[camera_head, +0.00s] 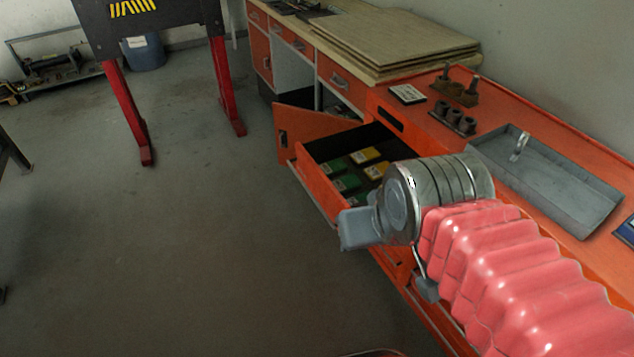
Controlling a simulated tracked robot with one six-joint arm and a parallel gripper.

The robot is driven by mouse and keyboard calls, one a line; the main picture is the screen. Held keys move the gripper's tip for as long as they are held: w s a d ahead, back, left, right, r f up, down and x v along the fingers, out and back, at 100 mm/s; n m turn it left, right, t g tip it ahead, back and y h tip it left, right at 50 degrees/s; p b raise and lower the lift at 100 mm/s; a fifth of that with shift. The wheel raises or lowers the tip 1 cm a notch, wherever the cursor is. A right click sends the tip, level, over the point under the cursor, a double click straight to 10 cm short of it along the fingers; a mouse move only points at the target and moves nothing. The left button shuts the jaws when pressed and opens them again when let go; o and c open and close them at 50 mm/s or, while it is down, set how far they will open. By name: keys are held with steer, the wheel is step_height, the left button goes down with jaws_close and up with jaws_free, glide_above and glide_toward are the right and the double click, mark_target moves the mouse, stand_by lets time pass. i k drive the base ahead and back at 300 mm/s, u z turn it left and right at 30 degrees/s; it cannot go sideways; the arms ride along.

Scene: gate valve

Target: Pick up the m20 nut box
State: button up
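Several small green and yellow boxes lie in an open orange drawer (322,198). A yellow-topped box (364,155) and a green box (347,182) show clearly. Their labels are too small to read, so I cannot tell which is the m20 nut box. My gripper (357,229) is at the front right of the drawer, apart from the visible boxes. My wrist hides the drawer's right part. I cannot make out the finger gap or anything held.
An orange cabinet door (303,136) stands open just beyond the drawer. A grey metal tray (548,178), dark metal parts (455,118) and stacked boards (395,45) lie on the workbench. A red-legged stand (128,110) stands at the upper left. The floor left of the drawer is clear.

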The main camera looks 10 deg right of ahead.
mark_target(374, 173)
steer(key=i, duration=0.95)
steer(key=z, duration=0.8)
